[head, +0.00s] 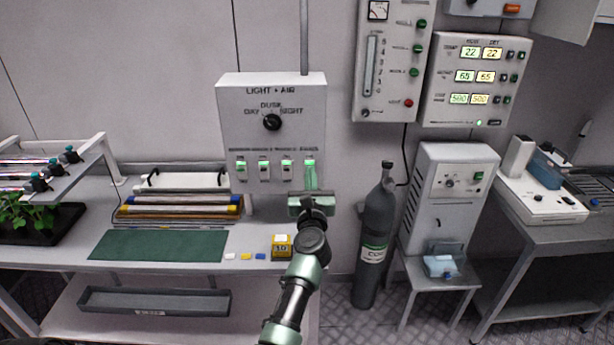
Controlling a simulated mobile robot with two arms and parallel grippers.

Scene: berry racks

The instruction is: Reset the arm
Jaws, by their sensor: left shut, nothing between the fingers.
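My left arm rises from the bottom middle. Its gripper (310,170) is shut and empty, in front of the lower right corner of the "LIGHT + AIR" panel (240,120). The narrow fingers point up and overlap the rightmost switch position, so that switch is mostly hidden. I cannot tell whether the fingertips touch the panel. The panel has a black dial (271,122) and a row of small switches with green lights below it. My right gripper is not in view.
Below is a bench with a green mat (158,246), a yellow box (282,246) and small coloured pieces. A grey gas cylinder (374,240) stands right of the arm, beside a white cabinet (455,190). A plant rack (50,165) is at far left.

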